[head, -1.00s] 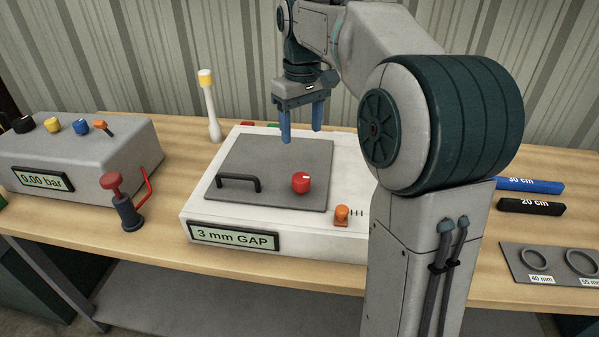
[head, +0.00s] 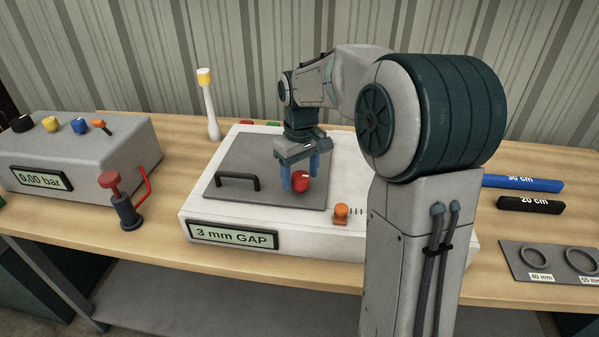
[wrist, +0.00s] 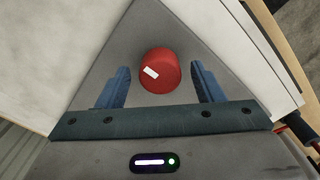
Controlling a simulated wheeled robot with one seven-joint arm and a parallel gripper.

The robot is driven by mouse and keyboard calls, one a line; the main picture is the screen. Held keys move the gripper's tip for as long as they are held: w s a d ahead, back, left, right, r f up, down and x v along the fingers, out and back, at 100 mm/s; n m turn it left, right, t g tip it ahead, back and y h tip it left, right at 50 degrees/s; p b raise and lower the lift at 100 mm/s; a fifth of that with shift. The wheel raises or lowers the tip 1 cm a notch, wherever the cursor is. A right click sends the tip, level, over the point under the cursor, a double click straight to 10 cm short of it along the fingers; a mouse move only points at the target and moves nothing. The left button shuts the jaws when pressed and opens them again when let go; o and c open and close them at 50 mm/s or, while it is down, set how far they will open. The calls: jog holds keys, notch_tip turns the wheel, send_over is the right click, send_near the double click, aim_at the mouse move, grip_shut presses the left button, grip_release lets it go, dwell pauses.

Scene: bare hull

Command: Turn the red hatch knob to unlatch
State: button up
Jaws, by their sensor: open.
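The red hatch knob (head: 300,181) is a short round cylinder with a white mark, on the grey hatch plate (head: 265,160) of the white box. My gripper (head: 299,183) is low over the plate with its blue fingers at the knob. In the wrist view the knob (wrist: 159,71) lies between the two open fingers (wrist: 160,85), with a gap on each side. In the head view the fingers partly hide the knob.
A black handle (head: 238,180) stands on the plate left of the knob. An orange knob (head: 341,211) is at the front right of the white box. The box's display (head: 233,235) reads "3 mm GAP". A yellow-topped baton (head: 208,105) stands behind.

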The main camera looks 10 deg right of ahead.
jog(key=c, duration=1)
jog(key=shift+n, duration=0.3)
jog(key=n+p, duration=0.1)
jog(key=n, duration=0.2)
jog(key=shift+r+n, duration=0.15)
jog(key=shift+n, duration=0.15)
jog(key=n+p, duration=0.2)
jog(key=n, duration=0.2)
jog(key=shift+n, duration=0.3)
jog(key=n+p, duration=0.2)
jog(key=n, duration=0.3)
jog(key=shift+n+p, duration=0.65)
jog(key=shift+n, duration=1.45)
